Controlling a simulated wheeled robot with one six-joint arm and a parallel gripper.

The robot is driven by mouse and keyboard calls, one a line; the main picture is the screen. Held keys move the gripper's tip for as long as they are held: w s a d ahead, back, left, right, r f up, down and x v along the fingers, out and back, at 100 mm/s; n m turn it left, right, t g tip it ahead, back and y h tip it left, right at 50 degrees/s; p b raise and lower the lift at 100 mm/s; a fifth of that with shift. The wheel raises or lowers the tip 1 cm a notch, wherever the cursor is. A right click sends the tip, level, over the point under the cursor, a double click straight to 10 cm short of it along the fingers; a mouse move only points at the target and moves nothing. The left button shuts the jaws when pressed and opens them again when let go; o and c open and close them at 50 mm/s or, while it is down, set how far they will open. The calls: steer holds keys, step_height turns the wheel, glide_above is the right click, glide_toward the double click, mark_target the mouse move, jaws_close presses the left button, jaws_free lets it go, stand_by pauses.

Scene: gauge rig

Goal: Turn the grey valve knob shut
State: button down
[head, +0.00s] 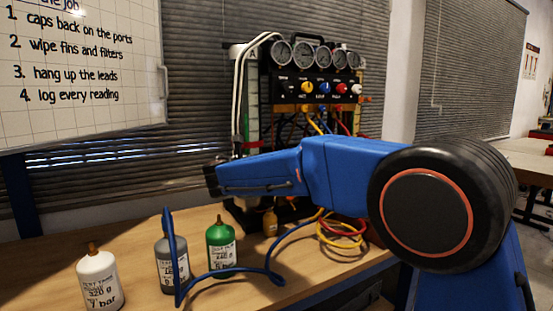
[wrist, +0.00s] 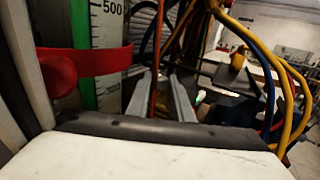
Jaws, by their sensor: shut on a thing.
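The gauge rig (head: 315,75) stands on the bench with a row of coloured knobs, including yellow, blue, red and white. I cannot pick out the grey valve knob in either view. My arm crosses in front of the rig's lower part, and my gripper's fingers are hidden in the head view. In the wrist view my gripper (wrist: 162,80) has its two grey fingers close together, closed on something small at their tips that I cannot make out. A brown-orange hose shows between them. The graduated column (wrist: 108,45) and red clamp (wrist: 90,62) are just left of the fingers.
White (head: 98,285), grey (head: 165,277) and green (head: 221,258) bottles stand at the front of the bench (head: 135,236). A blue hose (head: 235,269) loops beside them. Yellow and red hoses (head: 340,237) lie coiled at right. Loose hoses hang right of my fingers.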

stand_by(0.3)
steer(key=c, duration=1.6)
jaws_free()
steer(key=shift+o, duration=0.2)
steer(key=shift+r+y, duration=0.1)
steer(key=shift+y, duration=0.2)
